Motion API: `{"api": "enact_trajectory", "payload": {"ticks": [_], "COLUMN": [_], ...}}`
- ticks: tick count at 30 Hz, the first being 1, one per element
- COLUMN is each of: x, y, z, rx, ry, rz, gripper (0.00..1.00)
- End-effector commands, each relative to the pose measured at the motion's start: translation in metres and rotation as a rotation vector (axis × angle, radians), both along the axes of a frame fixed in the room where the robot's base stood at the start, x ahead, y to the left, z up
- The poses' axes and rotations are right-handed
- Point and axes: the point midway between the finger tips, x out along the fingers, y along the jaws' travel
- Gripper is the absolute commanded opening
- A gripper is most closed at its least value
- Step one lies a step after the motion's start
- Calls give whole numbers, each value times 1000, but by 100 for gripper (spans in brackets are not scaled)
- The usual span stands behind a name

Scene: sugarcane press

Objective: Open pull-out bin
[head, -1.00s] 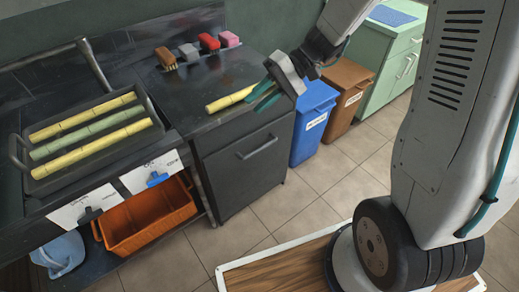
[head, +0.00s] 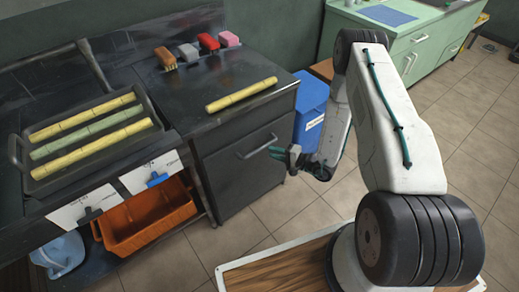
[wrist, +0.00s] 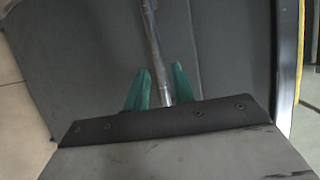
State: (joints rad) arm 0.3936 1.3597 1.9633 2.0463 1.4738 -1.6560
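The pull-out bin is the dark grey cabinet front (head: 240,175) below the right end of the counter, and it looks closed. Its metal bar handle (head: 257,147) runs across the upper part of the front. My gripper (head: 277,152) is in front of the handle's right end, with its teal fingers pointing at the front. In the wrist view, the handle (wrist: 153,45) runs down between the two teal fingertips (wrist: 160,80). The fingers stand apart on either side of the bar, and narrow gaps show. The gripper looks open; the handle's lower end is hidden behind the gripper body.
A yellow cane piece (head: 241,95) and several brushes and sponges lie on the counter above. A blue bin (head: 309,112) stands close right of the cabinet. An orange crate (head: 150,216) sits on the shelf at left. Tiled floor (head: 250,225) before the cabinet is clear.

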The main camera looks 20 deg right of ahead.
Motion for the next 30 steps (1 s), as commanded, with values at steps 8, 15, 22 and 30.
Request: {"api": "enact_trajectory", "payload": {"ticks": [8, 15, 22, 30], "x": [23, 49, 57, 57], "y": [21, 42, 49, 48], "z": [-11, -17, -18, -18], "rx": [-6, -5, -4, -4], "ry": [-2, -2, 0, 0], "rz": [-7, -9, -9, -10], "gripper": [25, 25, 25, 0]}}
